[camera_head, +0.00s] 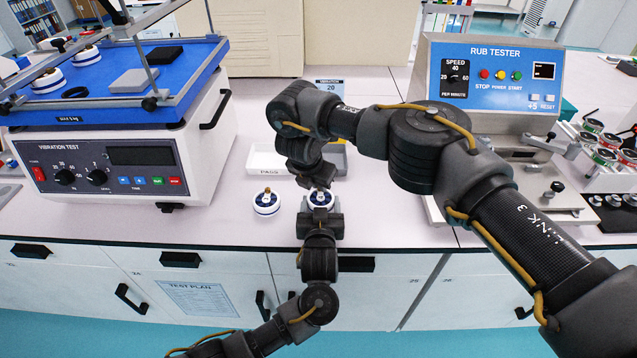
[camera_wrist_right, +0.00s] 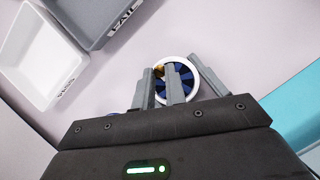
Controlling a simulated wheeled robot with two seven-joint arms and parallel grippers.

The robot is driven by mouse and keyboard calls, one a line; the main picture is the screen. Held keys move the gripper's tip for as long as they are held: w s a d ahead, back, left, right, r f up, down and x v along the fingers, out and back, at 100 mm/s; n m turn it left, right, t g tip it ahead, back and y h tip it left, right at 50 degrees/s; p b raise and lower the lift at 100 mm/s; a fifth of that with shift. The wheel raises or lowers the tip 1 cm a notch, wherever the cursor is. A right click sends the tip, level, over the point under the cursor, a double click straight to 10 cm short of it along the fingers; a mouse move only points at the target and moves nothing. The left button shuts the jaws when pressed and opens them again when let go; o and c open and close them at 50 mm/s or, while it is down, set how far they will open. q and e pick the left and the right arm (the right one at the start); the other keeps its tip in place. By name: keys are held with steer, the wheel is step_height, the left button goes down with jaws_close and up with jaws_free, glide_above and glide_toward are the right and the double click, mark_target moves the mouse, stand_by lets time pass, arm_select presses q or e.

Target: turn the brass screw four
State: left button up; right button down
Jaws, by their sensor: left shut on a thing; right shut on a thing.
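A round white and blue part (camera_head: 320,200) stands on the bench at the front middle, with both grippers at it. My left gripper (camera_head: 320,213) comes from the front and is shut on this part. My right gripper (camera_head: 319,187) comes down from above and is shut on the brass screw at its top. The brass screw (camera_wrist_right: 160,72) shows in the right wrist view, partly covered by the fingers, above the white ring and blue inside of the part (camera_wrist_right: 194,68). The screw's thread and depth are hidden.
A second white and blue part (camera_head: 267,202) with a brass top stands just left. A white tray marked PASS (camera_head: 262,165) lies behind; the right wrist view also shows a grey FAIL tray (camera_wrist_right: 97,30). The vibration tester (camera_head: 110,165) is left, the rub tester (camera_head: 490,85) right.

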arm_select(q)
steer(key=shift+f, duration=0.3)
arm_select(e)
steer(key=shift+w+r, duration=0.1)
steer(key=shift+r, duration=0.05)
steer(key=c, duration=1.7)
jaws_free()
arm_select(q)
steer(key=shift+r, duration=0.1)
arm_select(e)
steer(key=shift+o, duration=1.3)
arm_select(q)
steer(key=shift+r, duration=0.15)
arm_select(e)
steer(key=v, duration=1.2)
steer(key=shift+a, duration=0.1)
arm_select(q)
steer(key=o, duration=1.1)
